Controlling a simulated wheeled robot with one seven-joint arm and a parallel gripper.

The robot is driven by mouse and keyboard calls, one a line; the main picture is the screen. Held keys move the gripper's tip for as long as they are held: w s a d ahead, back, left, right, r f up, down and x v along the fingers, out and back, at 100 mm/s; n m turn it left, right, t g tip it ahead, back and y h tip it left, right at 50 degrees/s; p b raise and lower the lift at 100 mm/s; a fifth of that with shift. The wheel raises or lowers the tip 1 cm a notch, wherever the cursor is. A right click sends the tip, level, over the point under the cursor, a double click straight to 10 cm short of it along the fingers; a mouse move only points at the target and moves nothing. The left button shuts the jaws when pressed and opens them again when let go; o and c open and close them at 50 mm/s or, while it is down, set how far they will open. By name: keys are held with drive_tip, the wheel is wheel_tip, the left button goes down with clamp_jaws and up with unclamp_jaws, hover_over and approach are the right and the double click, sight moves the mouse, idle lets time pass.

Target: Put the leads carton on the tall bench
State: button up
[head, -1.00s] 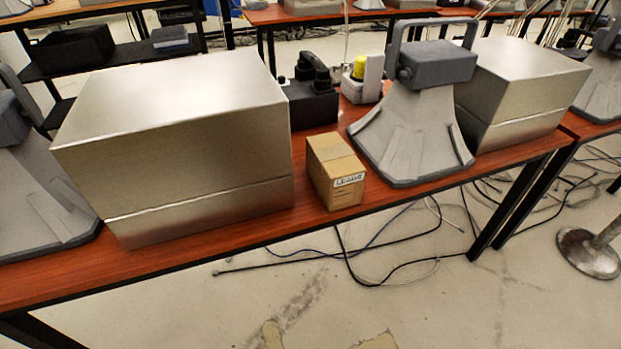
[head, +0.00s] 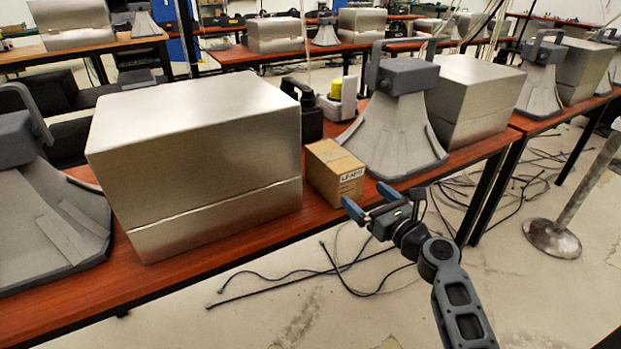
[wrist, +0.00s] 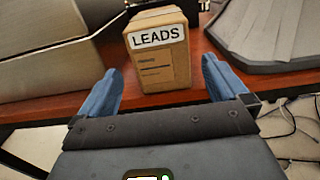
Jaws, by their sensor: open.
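The leads carton (head: 334,172) is a small brown cardboard box with a white label, standing on the red-brown bench between a metal case and a grey horn speaker. In the wrist view the carton (wrist: 158,55) shows its LEADS label facing me, ahead of and between my two blue fingers. My gripper (head: 368,200) is open and empty, just in front of the bench's front edge, with its fingertips pointing at the carton and apart from it. I cannot tell which bench is the tall bench.
A large metal case (head: 200,160) stands close left of the carton, and a horn speaker (head: 395,125) close right. A pole on a round base (head: 553,238) stands on the floor at right.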

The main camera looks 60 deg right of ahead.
sight(340, 172)
drive_tip(key=x, duration=1.1)
drive_tip(key=shift+w+p, duration=0.3)
drive_tip(key=shift+p, duration=0.05)
drive_tip(key=shift+c, duration=0.4)
drive_tip(key=shift+d+r, duration=0.1)
drive_tip(key=shift+r, duration=0.05)
drive_tip(key=c, duration=1.1)
